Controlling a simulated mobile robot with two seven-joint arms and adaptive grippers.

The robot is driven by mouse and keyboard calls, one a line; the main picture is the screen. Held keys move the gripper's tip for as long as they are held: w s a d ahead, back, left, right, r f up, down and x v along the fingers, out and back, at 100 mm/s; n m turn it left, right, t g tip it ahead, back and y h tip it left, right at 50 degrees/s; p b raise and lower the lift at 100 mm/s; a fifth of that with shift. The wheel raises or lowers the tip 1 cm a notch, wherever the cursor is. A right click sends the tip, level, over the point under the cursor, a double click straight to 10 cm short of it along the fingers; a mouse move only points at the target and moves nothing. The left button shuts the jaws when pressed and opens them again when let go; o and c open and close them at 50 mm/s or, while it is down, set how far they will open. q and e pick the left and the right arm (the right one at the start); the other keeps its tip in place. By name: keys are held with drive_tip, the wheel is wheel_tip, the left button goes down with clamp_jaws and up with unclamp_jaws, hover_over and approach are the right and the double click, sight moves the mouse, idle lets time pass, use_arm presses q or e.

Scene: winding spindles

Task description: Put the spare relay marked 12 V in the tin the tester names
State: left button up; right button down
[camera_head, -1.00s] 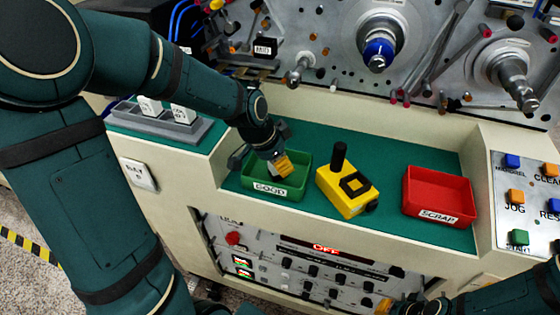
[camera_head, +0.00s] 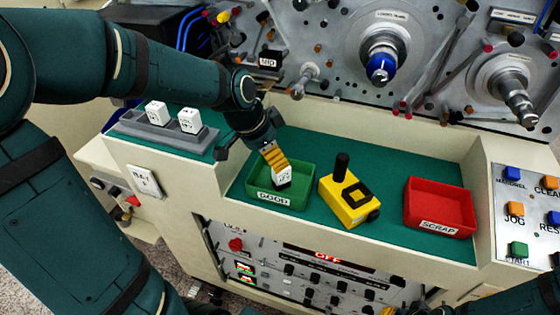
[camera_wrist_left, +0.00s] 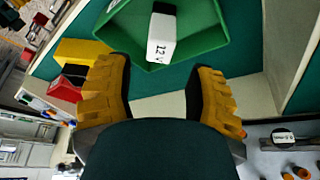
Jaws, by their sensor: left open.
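The white relay marked 12 V (camera_wrist_left: 161,38) is inside the green tin (camera_wrist_left: 196,61), near one wall, in the left wrist view. In the head view the relay (camera_head: 282,177) shows in the green tin labelled GOOD (camera_head: 296,203). My left gripper (camera_head: 274,157) is just above it, its yellow fingers open. In the wrist view the fingers (camera_wrist_left: 160,75) are spread apart, with the relay beyond their tips. The red tin labelled SCRAP (camera_head: 438,225) is empty. Only a yellow-orange tip of my right gripper (camera_head: 386,310) shows at the bottom edge.
A yellow device with a black knob (camera_head: 347,203) stands between the tins. Two white relays (camera_head: 156,113) (camera_head: 190,121) sit in a grey holder (camera_head: 140,128) at the left. The panel below reads OFF (camera_head: 328,255). Spindles (camera_head: 382,66) rise behind the green mat.

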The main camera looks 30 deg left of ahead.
use_arm(q)
drive_tip(key=v, duration=0.4)
drive_tip(key=shift+p, duration=0.3)
idle(0.3)
